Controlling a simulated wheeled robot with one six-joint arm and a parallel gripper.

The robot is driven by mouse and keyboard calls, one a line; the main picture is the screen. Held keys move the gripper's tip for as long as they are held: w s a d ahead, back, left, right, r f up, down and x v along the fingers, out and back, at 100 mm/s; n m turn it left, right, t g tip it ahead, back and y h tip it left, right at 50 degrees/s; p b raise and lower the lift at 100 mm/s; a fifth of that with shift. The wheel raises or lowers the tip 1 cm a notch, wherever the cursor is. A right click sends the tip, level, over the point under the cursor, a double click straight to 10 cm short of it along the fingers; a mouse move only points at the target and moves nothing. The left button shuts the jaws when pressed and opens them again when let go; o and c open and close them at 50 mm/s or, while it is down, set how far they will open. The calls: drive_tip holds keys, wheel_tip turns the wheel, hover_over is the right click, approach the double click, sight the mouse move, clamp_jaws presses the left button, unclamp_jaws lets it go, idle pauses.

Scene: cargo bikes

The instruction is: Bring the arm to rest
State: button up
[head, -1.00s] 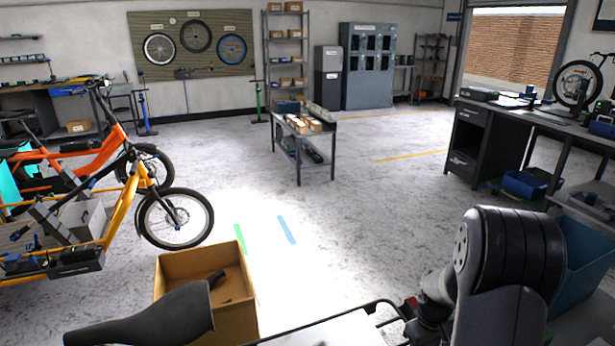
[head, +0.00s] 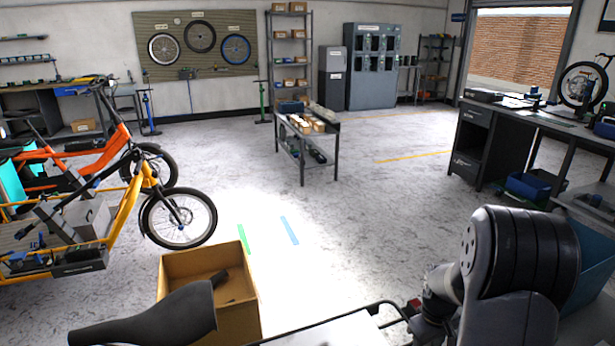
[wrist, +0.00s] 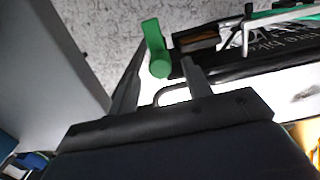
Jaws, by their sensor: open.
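My gripper (wrist: 163,58) shows in the wrist view with its two dark fingers spread apart. A green rounded handle-like piece (wrist: 153,42) appears near the fingertips; I cannot tell whether it lies between them or beyond them. In the head view my arm is folded at the lower right, and its fingers cannot be made out there.
A cardboard box (head: 246,302) and a black saddle (head: 150,318) are at the lower front. An orange cargo bike (head: 100,150) and a yellow one (head: 128,215) stand left. A small table (head: 303,150) stands mid-room; a workbench (head: 480,140) is at right. Floor between is clear.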

wheel_tip(320, 180, up, 7)
wheel_tip(320, 180, down, 11)
drive_tip(key=shift+s+r+b, duration=0.1)
drive_tip(key=shift+b, duration=0.25)
drive_tip(key=shift+d+r+m, duration=0.1)
drive_tip(key=shift+r+m, duration=0.1)
drive_tip(key=shift+m, duration=0.7)
drive_tip(key=m, duration=0.4)
drive_tip(key=shift+r, duration=0.1)
drive_tip(key=shift+m+p, duration=0.45)
drive_tip(key=shift+m, duration=1.25)
